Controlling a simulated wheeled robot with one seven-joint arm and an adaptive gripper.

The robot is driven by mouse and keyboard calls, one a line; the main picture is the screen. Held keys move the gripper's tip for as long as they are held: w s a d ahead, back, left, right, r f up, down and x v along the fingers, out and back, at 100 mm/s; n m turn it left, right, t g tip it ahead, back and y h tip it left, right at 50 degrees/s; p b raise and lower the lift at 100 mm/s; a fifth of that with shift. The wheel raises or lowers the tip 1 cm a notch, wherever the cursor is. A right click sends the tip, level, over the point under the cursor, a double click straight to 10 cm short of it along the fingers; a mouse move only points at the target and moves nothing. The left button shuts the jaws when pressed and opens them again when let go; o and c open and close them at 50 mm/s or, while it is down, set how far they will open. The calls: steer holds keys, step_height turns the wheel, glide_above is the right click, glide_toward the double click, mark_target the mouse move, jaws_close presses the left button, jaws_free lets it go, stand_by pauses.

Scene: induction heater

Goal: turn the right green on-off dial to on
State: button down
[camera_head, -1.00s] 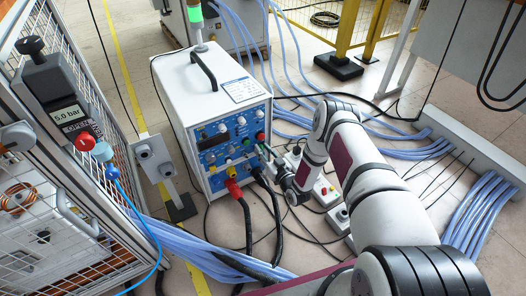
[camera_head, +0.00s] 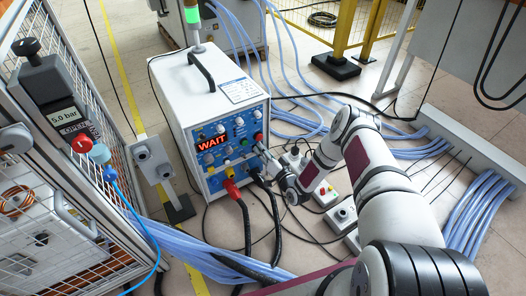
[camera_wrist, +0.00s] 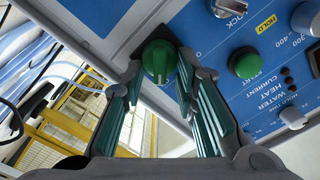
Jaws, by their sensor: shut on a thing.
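The green on-off dial (camera_wrist: 158,60) shows in the wrist view at the corner of the heater's blue front panel (camera_wrist: 215,40). My gripper (camera_wrist: 158,80) is shut on this dial, with one finger on each side of it. In the head view, my gripper (camera_head: 261,149) reaches the lower right of the white heater's front (camera_head: 225,105). There the fingers hide most of the dial. The red display (camera_head: 211,141) on the heater reads WAIT.
A separate green button (camera_wrist: 246,63) sits beside the dial on the panel. Thick black cables and a red plug (camera_head: 233,188) stick out below the panel. A box with a red button (camera_head: 325,193) stands close to my arm. A mesh cage stands at left.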

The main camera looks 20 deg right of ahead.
steer(key=shift+f, duration=0.1)
stand_by(0.4)
steer(key=c, duration=1.4)
jaws_free()
steer(key=v, duration=1.2)
